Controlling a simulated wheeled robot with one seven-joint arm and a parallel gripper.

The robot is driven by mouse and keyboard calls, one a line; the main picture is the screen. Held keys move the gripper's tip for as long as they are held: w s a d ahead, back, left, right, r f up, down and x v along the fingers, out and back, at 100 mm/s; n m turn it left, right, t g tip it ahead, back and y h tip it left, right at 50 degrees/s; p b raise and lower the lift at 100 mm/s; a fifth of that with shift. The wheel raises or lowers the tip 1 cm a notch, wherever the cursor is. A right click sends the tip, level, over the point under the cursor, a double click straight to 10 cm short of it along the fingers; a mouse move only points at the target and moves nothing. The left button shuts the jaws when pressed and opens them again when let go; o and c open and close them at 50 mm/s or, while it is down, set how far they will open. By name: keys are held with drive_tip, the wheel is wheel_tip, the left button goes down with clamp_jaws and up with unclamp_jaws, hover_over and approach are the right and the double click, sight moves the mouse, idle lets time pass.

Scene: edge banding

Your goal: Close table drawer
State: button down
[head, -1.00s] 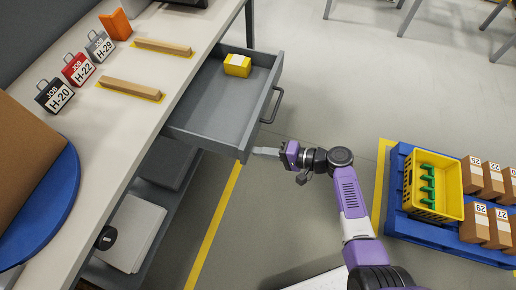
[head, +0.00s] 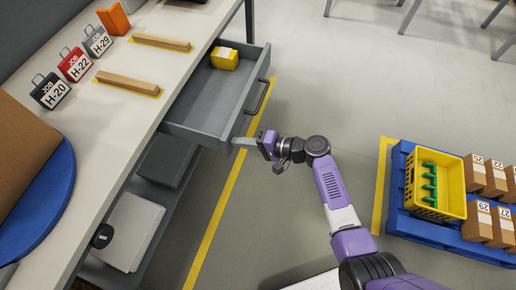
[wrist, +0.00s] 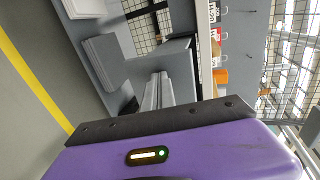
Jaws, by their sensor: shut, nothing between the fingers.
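The grey table drawer (head: 195,110) is pulled partway out from under the workbench (head: 165,70) in the head view. Its dark bar handle (head: 260,97) is on the front panel, and a yellow box (head: 224,58) lies inside at the far end. My gripper (head: 240,143) is shut and empty, with its fingertips at the near end of the drawer front; whether they touch it I cannot tell for sure. In the wrist view the fingers (wrist: 156,92) point at the grey drawer panel (wrist: 176,75).
On the bench are job tags (head: 74,64), wooden strips (head: 128,83) and a blue disc (head: 45,205). A lower shelf (head: 150,250) holds panels. A blue pallet (head: 425,228) with a yellow crate (head: 435,185) and cartons stands at right. Floor beyond the drawer is clear.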

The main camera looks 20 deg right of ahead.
drive_tip(key=w+a+b, duration=0.4)
drive_tip(key=a, duration=0.2)
drive_tip(key=w+a+b, duration=0.4)
drive_tip(key=w+a, duration=0.1)
drive_tip(key=a, duration=0.2)
drive_tip(key=w+a+b, duration=0.4)
drive_tip(key=w+a, duration=0.1)
drive_tip(key=a, duration=0.1)
drive_tip(key=shift+a+f+b, duration=0.15)
drive_tip(key=shift+b, duration=0.15)
drive_tip(key=shift+w+a, duration=0.3)
drive_tip(key=shift+a, duration=0.1)
drive_tip(key=shift+a+r+b, duration=0.1)
drive_tip(key=shift+r+b, duration=0.2)
drive_tip(key=shift+a+r, duration=0.1)
